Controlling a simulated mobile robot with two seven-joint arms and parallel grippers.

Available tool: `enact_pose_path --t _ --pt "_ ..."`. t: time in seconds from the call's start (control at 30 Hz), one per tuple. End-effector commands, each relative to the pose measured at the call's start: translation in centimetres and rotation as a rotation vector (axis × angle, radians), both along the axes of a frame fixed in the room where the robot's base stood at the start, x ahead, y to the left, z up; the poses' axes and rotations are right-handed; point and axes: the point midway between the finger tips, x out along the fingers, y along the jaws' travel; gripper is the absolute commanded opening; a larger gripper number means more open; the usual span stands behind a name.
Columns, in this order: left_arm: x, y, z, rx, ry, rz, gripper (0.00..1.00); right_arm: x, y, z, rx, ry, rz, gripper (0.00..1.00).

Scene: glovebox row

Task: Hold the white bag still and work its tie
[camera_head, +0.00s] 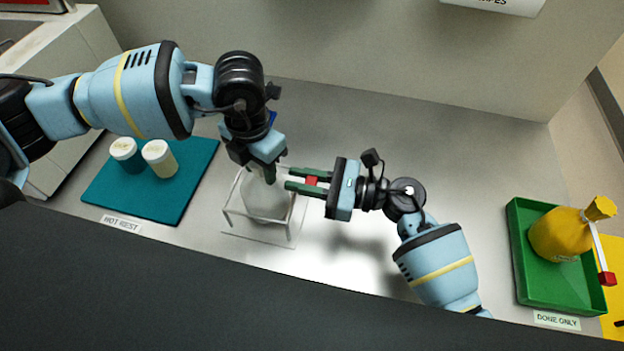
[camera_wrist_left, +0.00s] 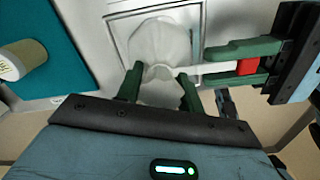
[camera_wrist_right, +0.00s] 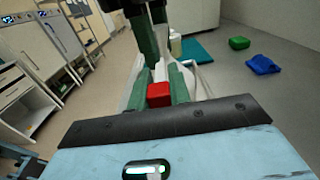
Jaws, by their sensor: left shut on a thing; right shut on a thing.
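The white bag (camera_head: 266,198) stands inside a thin clear-sided frame (camera_head: 262,236) near the middle of the bench. My left gripper (camera_head: 264,172) is above it and shut on its gathered neck; the left wrist view shows the pale bag (camera_wrist_left: 158,45) beyond the fingers. The tie (camera_wrist_left: 218,68) is a white strip running sideways from the neck to a red tab (camera_head: 312,181). My right gripper (camera_head: 300,180) comes from the right and is shut on this tab, which shows between the fingers in the right wrist view (camera_wrist_right: 158,95).
A teal mat (camera_head: 180,205) with two lidded jars (camera_head: 159,158) lies at left behind a "HOT REST" label. At right a green tray (camera_head: 519,245) holds a yellow bag (camera_head: 560,236) with a white tie and red tab, labelled "DONE ONLY". Bench between is clear.

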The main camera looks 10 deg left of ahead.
Motion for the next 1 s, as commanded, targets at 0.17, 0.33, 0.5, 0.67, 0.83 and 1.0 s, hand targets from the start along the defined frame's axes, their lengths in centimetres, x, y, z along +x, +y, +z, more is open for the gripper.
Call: enact_pose_path --t 0.17,0.33,0.5,0.67,0.83,1.0 --pt "0.1 0.0 0.0 -0.001 -0.002 0.001 0.04 0.0 -0.1 0.0 0.0 0.0 0.0 0.0" --pt "0.1 0.0 0.0 -0.001 -0.002 0.001 0.04 0.0 -0.1 0.0 0.0 0.0 0.0 0.4" --pt "0.1 0.0 0.0 -0.001 -0.002 0.0 0.04 0.0 -0.1 0.0 0.0 0.0 0.0 0.42" --pt "0.0 0.0 0.0 -0.001 -0.002 0.0 0.04 0.0 -0.3 0.0 0.0 0.0 0.0 0.42" --pt "0.0 0.0 0.0 0.0 -0.001 0.0 0.04 0.0 -2.1 -0.1 -0.002 -0.001 -0.001 0.42" --pt "0.0 0.0 0.0 0.0 -0.001 0.0 0.04 0.0 -5.4 -0.1 -0.004 0.0 -0.002 0.42"
